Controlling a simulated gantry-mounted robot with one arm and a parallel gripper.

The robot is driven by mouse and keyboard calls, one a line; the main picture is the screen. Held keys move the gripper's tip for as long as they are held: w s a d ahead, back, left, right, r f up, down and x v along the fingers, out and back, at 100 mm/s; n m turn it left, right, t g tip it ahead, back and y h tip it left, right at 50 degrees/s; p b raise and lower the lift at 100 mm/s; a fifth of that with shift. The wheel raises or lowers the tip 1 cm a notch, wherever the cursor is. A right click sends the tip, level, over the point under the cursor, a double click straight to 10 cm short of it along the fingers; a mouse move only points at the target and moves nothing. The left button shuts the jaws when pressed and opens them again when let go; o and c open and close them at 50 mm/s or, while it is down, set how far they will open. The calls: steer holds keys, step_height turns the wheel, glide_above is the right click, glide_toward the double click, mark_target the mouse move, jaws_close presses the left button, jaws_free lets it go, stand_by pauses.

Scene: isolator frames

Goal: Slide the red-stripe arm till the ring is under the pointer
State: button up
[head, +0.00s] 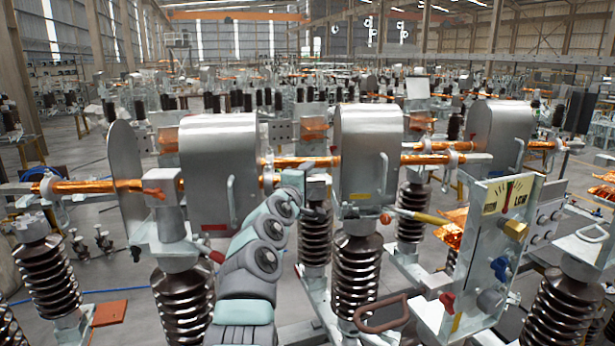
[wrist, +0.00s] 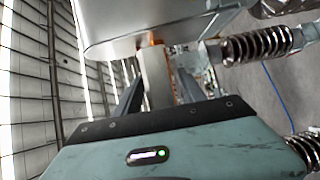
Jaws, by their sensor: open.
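An orange copper arm (head: 85,187) runs level from the left into a grey metal hood (head: 222,165), which bears a red stripe (head: 214,227). A pale ring (head: 46,186) sits around the arm near its left end. More copper bar (head: 305,162) shows between this hood and the middle hood. In the wrist view, my gripper (wrist: 158,95) is open, its two dark fingers on either side of a pale upright block (wrist: 156,75) with an orange part above it. Contact with the block cannot be told. In the head view, my gripper is mostly hidden among the fittings between the hoods. I cannot make out the pointer for the ring.
The middle hood (head: 368,150) has a yellow stripe, and another hood (head: 500,135) stands to the right. Ribbed brown insulators (head: 357,285) stand below. A hood edge (wrist: 150,30) lies close above the fingers.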

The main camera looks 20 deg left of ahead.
steer(key=shift+w+a, duration=0.15)
steer(key=shift+w, duration=0.1)
jaws_close()
stand_by(0.6)
stand_by(0.9)
